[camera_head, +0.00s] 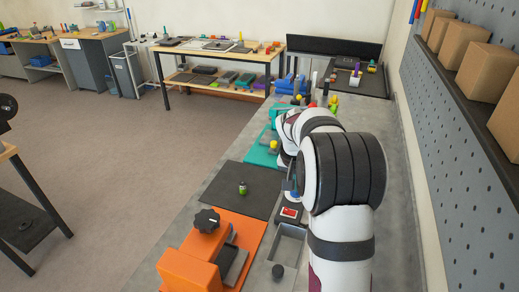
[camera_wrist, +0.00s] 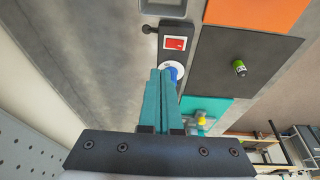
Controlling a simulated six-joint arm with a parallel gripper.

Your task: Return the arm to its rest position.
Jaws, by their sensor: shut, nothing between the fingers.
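My gripper (camera_wrist: 160,78) shows in the wrist view as two teal fingers pressed together, with nothing between them. The fingertips appear in front of a round white piece with a blue centre (camera_wrist: 173,71), partly covering it; I cannot tell whether they touch. In the head view my white, black-banded arm reaches over the right side of the grey bench (camera_head: 395,200). The arm hides most of the gripper there.
Near my arm are a red-faced switch box (camera_head: 289,212), a grey tray (camera_head: 302,233) and an orange fixture (camera_head: 190,268). A teal mat (camera_head: 258,156) lies beyond. A pegboard (camera_head: 450,130) borders the right.

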